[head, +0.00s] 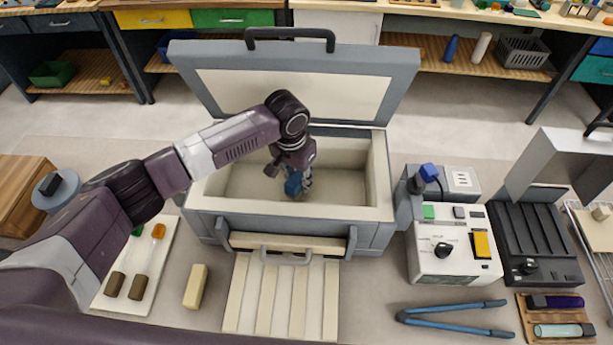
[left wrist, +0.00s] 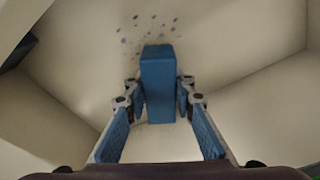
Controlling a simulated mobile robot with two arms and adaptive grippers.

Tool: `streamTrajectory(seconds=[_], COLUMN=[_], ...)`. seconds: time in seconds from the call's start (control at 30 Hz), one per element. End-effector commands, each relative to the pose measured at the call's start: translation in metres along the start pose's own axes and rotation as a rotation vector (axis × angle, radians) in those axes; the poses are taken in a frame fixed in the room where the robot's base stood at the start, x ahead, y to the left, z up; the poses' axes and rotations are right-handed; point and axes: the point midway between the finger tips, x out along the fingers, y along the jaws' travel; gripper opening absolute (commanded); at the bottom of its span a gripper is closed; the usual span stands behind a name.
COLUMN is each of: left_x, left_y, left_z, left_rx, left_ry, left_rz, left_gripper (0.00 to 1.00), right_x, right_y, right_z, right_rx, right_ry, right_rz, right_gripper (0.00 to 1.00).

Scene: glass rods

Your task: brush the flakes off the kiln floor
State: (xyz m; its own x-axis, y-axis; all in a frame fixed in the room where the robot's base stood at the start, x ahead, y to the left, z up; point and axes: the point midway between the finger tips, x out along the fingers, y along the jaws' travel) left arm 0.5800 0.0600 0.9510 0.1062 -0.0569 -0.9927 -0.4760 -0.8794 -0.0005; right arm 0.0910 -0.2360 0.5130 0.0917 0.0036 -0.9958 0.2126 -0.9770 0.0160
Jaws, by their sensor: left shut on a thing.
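The kiln (head: 287,228) stands open in the head view, its lid (head: 300,95) tilted up at the back. My left gripper (head: 299,187) reaches down inside the kiln, shut on a blue block-like thing, likely the brush (head: 292,186). In the left wrist view the blue thing (left wrist: 158,85) is between the fingers of the gripper (left wrist: 160,108). Several small dark flakes (left wrist: 150,28) lie on the pale kiln floor (left wrist: 95,50), around and beyond the blue thing's far end. Whether its bristles touch the floor is hidden. My right gripper is not in view.
The kiln walls (head: 378,175) close in around my gripper. A control box (head: 450,255) stands to the right, with blue tongs (head: 455,312) in front of it. A slatted pale board (head: 280,300) and a cream block (head: 196,286) lie in front of the kiln.

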Motion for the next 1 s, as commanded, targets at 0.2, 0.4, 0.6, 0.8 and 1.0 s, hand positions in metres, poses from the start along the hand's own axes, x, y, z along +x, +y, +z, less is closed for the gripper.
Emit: streamTrajectory(seconds=[0.2, 0.4, 0.6, 0.8, 1.0], left_x=[0.0, -0.002, -0.001, 0.001, -0.002], left_y=[-0.009, -0.02, -0.035, -0.041, -0.054], left_z=[0.006, 0.011, 0.021, 0.024, 0.032], left_rx=[0.0, -0.002, -0.002, -0.002, -0.004], left_ry=[-0.003, -0.003, -0.007, -0.007, -0.01], left_rz=[-0.001, -0.001, -0.002, -0.002, -0.004], left_gripper=[0.0, 0.0, 0.0, 0.0, 0.0], right_x=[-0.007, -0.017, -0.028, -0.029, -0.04], right_y=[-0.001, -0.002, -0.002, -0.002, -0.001], right_z=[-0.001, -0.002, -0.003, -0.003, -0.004], right_rx=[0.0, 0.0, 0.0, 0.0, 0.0], right_ry=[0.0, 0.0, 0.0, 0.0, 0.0], right_rz=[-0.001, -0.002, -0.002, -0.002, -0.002], right_gripper=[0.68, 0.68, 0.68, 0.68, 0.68])
